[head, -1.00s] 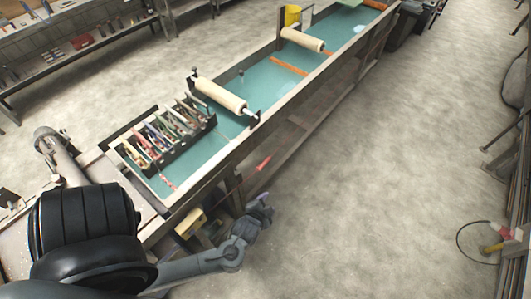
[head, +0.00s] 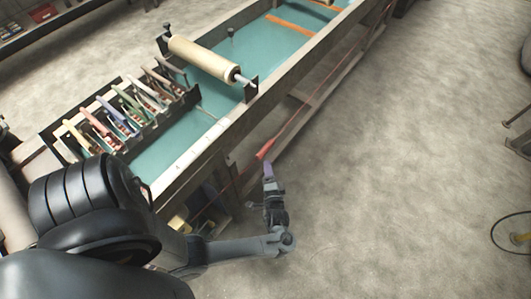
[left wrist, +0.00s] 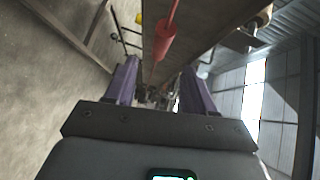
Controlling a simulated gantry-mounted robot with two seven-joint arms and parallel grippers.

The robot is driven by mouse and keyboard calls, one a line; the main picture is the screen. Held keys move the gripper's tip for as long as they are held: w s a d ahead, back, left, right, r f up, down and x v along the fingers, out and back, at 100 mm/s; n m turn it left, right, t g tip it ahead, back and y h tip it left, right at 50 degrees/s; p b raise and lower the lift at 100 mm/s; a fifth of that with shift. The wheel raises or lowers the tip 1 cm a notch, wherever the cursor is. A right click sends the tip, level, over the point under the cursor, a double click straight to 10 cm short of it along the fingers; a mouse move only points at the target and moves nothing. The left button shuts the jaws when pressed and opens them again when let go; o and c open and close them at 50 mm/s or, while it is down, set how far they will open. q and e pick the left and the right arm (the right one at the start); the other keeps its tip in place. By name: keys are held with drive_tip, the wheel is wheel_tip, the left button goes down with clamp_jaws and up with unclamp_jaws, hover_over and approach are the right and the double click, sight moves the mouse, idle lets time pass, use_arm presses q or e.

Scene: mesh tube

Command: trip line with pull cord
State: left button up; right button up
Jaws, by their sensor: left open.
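A red pull cord (head: 315,105) runs along the near side of the long bench, with a thicker red grip (head: 265,149) on it. My left gripper (head: 268,168), with purple fingers, is just below that grip in the head view. In the left wrist view my left gripper (left wrist: 160,75) is open, its fingers spread with nothing between them. The red grip (left wrist: 165,45) shows there beyond the fingertips, roughly in line with the gap. No contact is visible. My right gripper is not in view.
The long bench (head: 190,172) has a teal bed, a pale roller (head: 203,58) across it, and a rack of several coloured levers (head: 110,125) at its near end. A lower rail (head: 298,112) runs below the cord. The floor (head: 400,170) to the right is open.

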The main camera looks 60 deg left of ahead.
sight(265, 149)
use_arm(q)
drive_tip(key=b+x, duration=0.1)
drive_tip(key=x, duration=0.9)
drive_tip(key=shift+w+a, duration=0.2)
drive_tip(key=shift+a, duration=0.15)
clamp_jaws()
